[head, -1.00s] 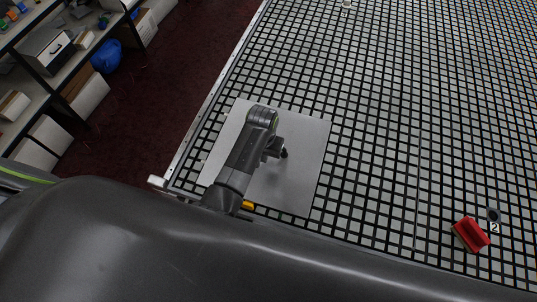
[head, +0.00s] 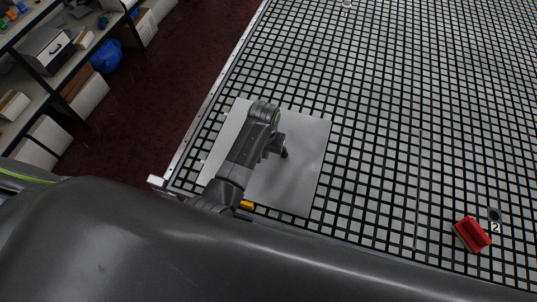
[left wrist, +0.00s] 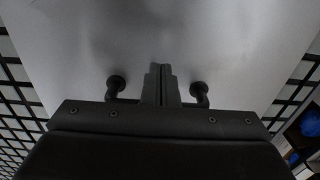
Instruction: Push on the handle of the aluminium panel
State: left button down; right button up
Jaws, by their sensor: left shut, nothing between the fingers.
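The aluminium panel (head: 300,185) is a flat grey square lying on the grid table near its left edge. It fills most of the left wrist view (left wrist: 240,35). The black handle shows there as two round mounts, left (left wrist: 116,83) and right (left wrist: 199,89), with its middle hidden behind my gripper. In the head view the handle is mostly hidden under my arm. My left gripper (left wrist: 162,70) is shut and empty, its fingertips between the two mounts and over the panel. I cannot tell whether it touches the handle. My right gripper is not in view.
The grid table (head: 400,120) is largely clear to the right. A red block (head: 471,234) lies at the lower right by a mark "2" (head: 495,227). A small yellow thing (head: 246,205) shows at the panel's near edge. Shelves (head: 50,60) stand at the far left.

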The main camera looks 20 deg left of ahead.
pick_arm(q)
jog(key=shift+w+b, duration=0.3)
jog(key=shift+w, duration=0.55)
jog(key=shift+w, duration=0.15)
jog(key=shift+w+r+p, duration=0.2)
jog(key=shift+r+p, duration=0.15)
jog(key=shift+p, duration=0.1)
dwell(0.6)
jog(key=shift+f+p, duration=0.1)
jog(key=shift+p, duration=0.65)
dwell(1.6)
jog(key=shift+s, duration=0.1)
